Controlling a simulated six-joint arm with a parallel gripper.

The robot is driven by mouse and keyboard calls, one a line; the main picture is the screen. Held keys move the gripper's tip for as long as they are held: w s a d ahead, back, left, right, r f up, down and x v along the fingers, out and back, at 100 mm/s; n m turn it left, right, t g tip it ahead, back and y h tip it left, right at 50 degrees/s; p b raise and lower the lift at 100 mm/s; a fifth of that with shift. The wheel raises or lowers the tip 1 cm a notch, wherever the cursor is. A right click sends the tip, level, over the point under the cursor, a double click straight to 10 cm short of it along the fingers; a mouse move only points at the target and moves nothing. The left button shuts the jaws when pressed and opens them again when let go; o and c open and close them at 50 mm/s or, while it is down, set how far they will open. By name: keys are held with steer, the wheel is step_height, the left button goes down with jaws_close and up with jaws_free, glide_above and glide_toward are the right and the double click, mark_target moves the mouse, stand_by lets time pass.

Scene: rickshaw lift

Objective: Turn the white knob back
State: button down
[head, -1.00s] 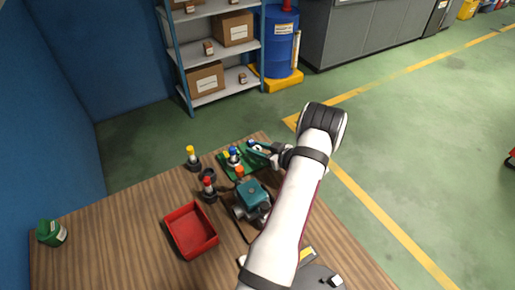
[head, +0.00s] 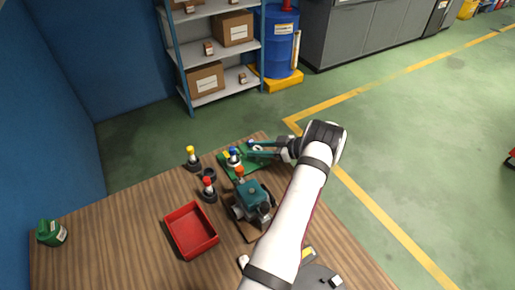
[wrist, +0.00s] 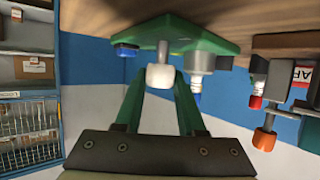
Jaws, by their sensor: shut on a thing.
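The white knob (wrist: 160,77) sits on a short metal stem below the green plate (wrist: 180,35) in the wrist view, which appears upside down. My gripper (wrist: 160,70) has its two green fingers on either side of the knob, shut on it. In the head view my gripper (head: 251,150) reaches in from the right over the green plate (head: 228,168) at the table's far edge.
A metal valve with a blue cap (wrist: 196,97) stands close beside the fingers, and a blue knob (wrist: 125,50) is on the other side. A teal machine (head: 252,195) is nearer on the table. A red tray (head: 191,230) and red-topped post (head: 208,189) are left.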

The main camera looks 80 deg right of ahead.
steer(key=shift+n+y, duration=1.5)
steer(key=shift+y, duration=0.2)
steer(key=c, duration=0.5)
jaws_free()
